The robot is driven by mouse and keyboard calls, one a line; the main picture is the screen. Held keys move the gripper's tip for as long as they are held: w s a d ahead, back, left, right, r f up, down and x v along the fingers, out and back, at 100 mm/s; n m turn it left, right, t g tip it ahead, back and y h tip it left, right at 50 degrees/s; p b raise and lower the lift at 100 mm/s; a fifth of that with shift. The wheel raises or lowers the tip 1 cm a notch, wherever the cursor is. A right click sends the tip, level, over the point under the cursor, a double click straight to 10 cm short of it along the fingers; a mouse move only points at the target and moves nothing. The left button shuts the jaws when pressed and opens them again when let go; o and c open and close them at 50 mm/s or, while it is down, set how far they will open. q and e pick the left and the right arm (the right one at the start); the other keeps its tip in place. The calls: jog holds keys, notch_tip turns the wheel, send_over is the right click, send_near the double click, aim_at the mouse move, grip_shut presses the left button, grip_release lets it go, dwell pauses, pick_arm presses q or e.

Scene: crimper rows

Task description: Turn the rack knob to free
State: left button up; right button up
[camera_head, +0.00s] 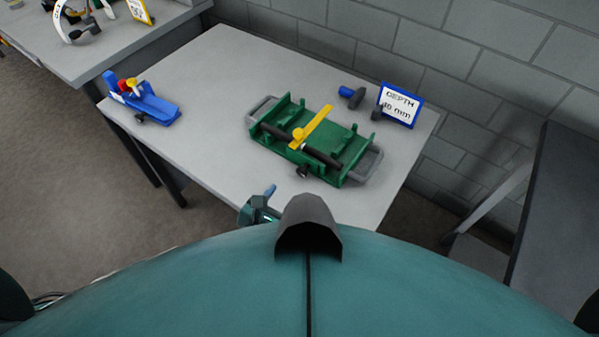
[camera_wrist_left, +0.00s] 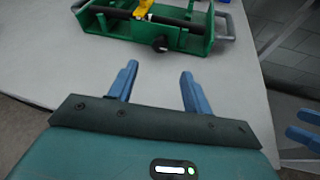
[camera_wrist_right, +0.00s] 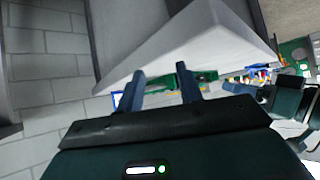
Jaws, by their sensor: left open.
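The green rack (camera_head: 335,150) sits on the light grey table, with a dark bar and a yellow lever across it. Its black knob (camera_head: 303,171) is on the near side. The knob also shows in the left wrist view (camera_wrist_left: 160,44), beyond the fingers; its setting is too small to read. My left gripper (camera_head: 268,191) is at the table's near edge, below and left of the knob and apart from it. Its blue fingers (camera_wrist_left: 158,72) are spread and empty. My right gripper (camera_wrist_right: 160,72) shows spread, empty fingers in its wrist view, below the table's edge.
A blue device (camera_head: 145,105) stands at the table's left. A block wall (camera_head: 450,60) rises behind. The table's near left is clear.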

aim_at(301, 173)
pick_arm(q)
jog(key=b+x, duration=0.1)
jog(key=x, duration=0.9)
jog(key=shift+w+d+f, duration=0.1)
jog(key=shift+w+d, duration=0.05)
jog(key=shift+w, duration=0.25)
jog(key=shift+c, duration=0.4)
jog(key=c, duration=0.9)
